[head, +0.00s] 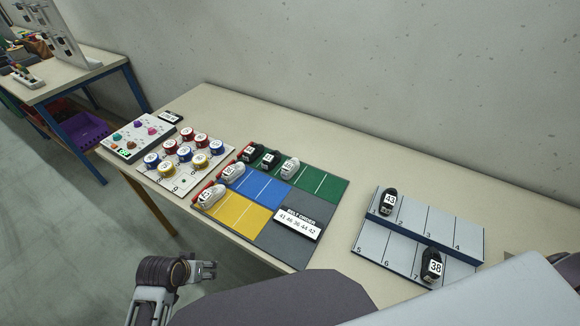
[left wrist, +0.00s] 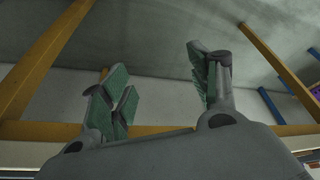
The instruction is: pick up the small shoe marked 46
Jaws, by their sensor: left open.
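Several small shoes stand on a coloured mat (head: 313,206) on the table: a red one (head: 248,153), a black one (head: 270,158) and a pale one (head: 290,167) at the green part, a red-and-white one (head: 233,172) on blue, another (head: 211,195) on yellow. Their labels are too small to read, so I cannot tell which is 46. My left gripper (head: 210,270) is low in front of the table, away from the shoes. In the left wrist view its fingers (left wrist: 160,78) are apart with nothing between them. My right gripper is not seen.
A grey shelf (head: 410,222) at right holds black shoes marked 43 (head: 387,201) and 38 (head: 431,266). A shelf order sign (head: 297,224) lies on the mat. Round tins (head: 186,152) stand left of the mat. The table's front edge separates my left gripper from the mat.

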